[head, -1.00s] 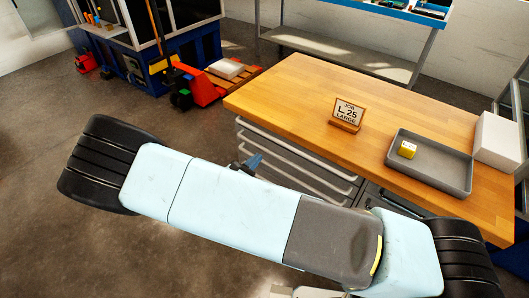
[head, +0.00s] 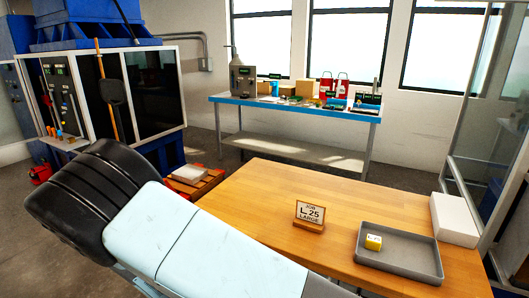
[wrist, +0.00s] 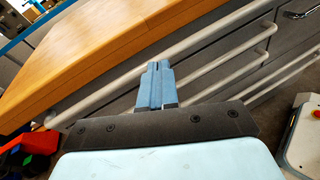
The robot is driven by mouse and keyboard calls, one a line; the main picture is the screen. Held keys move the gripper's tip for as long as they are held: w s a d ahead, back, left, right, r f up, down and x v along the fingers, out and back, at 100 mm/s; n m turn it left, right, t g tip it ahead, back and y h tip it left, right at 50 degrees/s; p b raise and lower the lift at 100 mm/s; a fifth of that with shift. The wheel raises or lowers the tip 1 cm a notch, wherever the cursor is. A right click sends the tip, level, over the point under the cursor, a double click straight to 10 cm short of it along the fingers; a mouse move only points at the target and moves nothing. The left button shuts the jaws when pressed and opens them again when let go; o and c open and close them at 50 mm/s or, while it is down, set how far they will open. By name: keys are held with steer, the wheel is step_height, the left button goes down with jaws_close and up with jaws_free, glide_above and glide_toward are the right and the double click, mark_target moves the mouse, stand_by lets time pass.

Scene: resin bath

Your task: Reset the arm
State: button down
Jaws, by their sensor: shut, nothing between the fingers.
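My gripper (wrist: 156,88) shows in the wrist view as two blue fingers pressed together, with nothing between them. It is in front of the drawer handles of the wooden workbench (wrist: 85,65), apart from the benchtop. In the head view my light blue and black arm crosses the lower left and hides part of the floor and the near side of the workbench (head: 262,185). The gripper itself does not show in the head view.
On the workbench, a grey tray (head: 425,268) holds a small yellow block (head: 373,242). A blue-edged table (head: 300,108) with several items stands behind. A pallet (head: 205,184) lies left.

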steer(key=s+d+r+m+g+y, duration=0.1)
steer(key=d+r+m+g+y, duration=0.2)
steer(key=d+r+m+g, duration=0.6)
steer(key=s+d+r+m+g+y, duration=0.15)
steer(key=d+r+m, duration=0.45)
steer(key=d+r, duration=0.8)
steer(key=s+d+r+m+t+y, duration=0.2)
steer(key=s+d+r+m+y, duration=0.1)
steer(key=s+d+r+m, duration=0.2)
steer(key=s+d+r+m+t+y, duration=0.3)
steer(key=s+d+r+m, duration=0.1)
steer(key=s+r, duration=0.6)
steer(key=shift+d+r+m, duration=0.2)
steer(key=shift+d+m, duration=0.2)
steer(key=shift+d, duration=0.2)
steer(key=c, duration=1.8)
jaws_free()
steer(key=shift+s+y, duration=0.1)
steer(key=shift+y, duration=0.15)
